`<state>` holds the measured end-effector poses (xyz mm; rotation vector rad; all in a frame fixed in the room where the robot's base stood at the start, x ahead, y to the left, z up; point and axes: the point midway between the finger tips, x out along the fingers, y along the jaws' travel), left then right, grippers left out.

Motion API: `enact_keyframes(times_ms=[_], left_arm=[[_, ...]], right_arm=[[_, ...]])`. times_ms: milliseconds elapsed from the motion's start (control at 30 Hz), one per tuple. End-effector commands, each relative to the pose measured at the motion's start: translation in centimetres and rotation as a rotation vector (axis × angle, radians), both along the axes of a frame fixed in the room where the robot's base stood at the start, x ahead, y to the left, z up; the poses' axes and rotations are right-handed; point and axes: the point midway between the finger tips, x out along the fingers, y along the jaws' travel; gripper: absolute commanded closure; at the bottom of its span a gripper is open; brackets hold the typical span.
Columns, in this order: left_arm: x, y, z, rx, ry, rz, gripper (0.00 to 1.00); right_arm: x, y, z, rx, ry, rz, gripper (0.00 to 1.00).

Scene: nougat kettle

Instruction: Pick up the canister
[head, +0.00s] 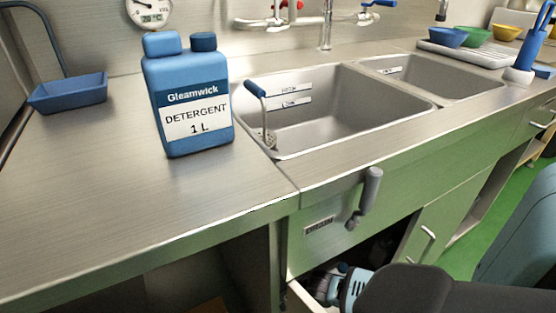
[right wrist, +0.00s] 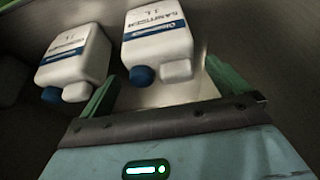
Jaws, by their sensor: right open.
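A blue detergent canister (head: 188,95) stands upright on the steel counter, left of the sink. In the right wrist view there are two white canisters with blue-banded labels. One, marked sanitizer (right wrist: 157,42), lies between my right gripper's green fingers, its blue and white caps towards the palm. The other white canister (right wrist: 74,58) is just left of it, beyond the left finger. My right gripper (right wrist: 162,78) is open around the near end of the sanitizer canister; contact cannot be told. In the head view my right arm reaches under the counter, and its fingertips are hidden. My left gripper is not in view.
The counter front (head: 360,215) and a grey handle (head: 366,195) are just above my right arm. The double sink (head: 335,105) is behind. A blue tray (head: 68,93) sits at the left. The front left counter is clear.

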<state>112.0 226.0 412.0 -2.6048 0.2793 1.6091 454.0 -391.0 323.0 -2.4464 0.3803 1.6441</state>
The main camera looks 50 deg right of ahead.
Motion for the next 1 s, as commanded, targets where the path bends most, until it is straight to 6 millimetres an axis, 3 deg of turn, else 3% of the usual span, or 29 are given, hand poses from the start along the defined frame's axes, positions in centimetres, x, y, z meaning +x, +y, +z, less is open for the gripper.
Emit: enact_keyframes(times_ms=[200,467,733,1000], left_arm=[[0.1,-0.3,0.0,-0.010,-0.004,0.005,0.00],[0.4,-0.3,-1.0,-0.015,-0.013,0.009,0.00],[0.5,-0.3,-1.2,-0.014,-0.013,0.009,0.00],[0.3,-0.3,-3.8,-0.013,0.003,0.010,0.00]], right_arm=[[0.0,0.0,-0.2,0.000,0.002,0.000,0.00],[0.7,-0.2,-2.5,0.000,0.003,0.001,0.00],[0.9,-0.4,-3.1,-0.001,0.001,0.001,0.00],[1.4,-0.7,-6.5,0.000,0.004,0.000,0.00]])
